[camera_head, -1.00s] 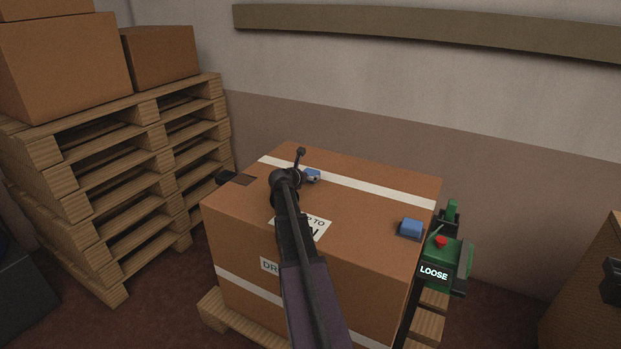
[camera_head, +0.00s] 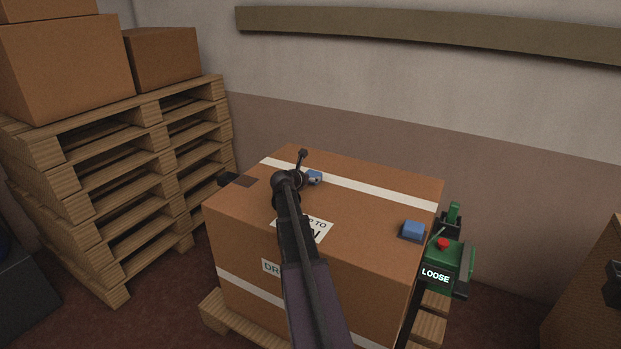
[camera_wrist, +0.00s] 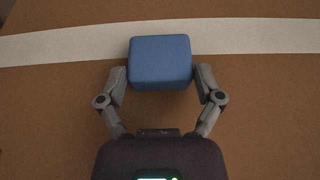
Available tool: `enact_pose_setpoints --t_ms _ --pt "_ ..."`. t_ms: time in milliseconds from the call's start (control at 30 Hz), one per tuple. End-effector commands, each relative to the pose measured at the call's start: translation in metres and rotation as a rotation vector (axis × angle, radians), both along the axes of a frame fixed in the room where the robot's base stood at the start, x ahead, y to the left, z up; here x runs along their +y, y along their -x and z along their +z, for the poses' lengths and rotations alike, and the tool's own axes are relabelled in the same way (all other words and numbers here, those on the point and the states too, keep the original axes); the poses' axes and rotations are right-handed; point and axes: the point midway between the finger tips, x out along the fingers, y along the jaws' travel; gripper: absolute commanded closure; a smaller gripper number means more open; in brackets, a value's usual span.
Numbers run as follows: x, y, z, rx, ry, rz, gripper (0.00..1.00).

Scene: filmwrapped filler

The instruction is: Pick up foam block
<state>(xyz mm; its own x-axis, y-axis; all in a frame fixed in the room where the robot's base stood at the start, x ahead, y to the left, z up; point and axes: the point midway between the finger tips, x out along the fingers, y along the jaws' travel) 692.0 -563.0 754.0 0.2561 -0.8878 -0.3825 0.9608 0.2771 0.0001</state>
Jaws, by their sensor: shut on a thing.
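A blue foam block (camera_wrist: 159,62) sits between the two fingers of my gripper (camera_wrist: 160,82) in the wrist view, over the box top near a white strip. The fingers touch its left and right sides, so my gripper is shut on it. In the head view this block (camera_head: 315,177) shows small, partly hidden behind the end of my arm. I cannot tell whether it is clear of the cardboard. A second blue block (camera_head: 413,230) lies on the box top near its right edge, apart from my gripper.
The large cardboard box (camera_head: 370,235) has white strips and stands on a pallet (camera_head: 228,318). A green device (camera_head: 446,262) with a red button and a sign reading LOOSE is at its right side. Stacked pallets (camera_head: 150,140) with boxes stand at the left. A wall is behind.

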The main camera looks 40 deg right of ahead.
Motion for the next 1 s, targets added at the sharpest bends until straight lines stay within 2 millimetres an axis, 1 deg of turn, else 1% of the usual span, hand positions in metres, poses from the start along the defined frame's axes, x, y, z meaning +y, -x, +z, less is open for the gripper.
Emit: enact_pose_setpoints --t_ms 267,467,667,700,1000 --pt "0.000 0.000 0.009 0.000 0.000 0.000 0.48" --pt "0.000 0.000 0.023 0.000 0.000 0.000 0.48" --pt "0.000 0.000 0.042 0.000 0.000 0.000 0.48" --pt "0.011 0.011 0.038 0.001 0.000 0.001 0.48" --pt "0.060 0.063 0.044 0.000 0.000 0.001 0.48"
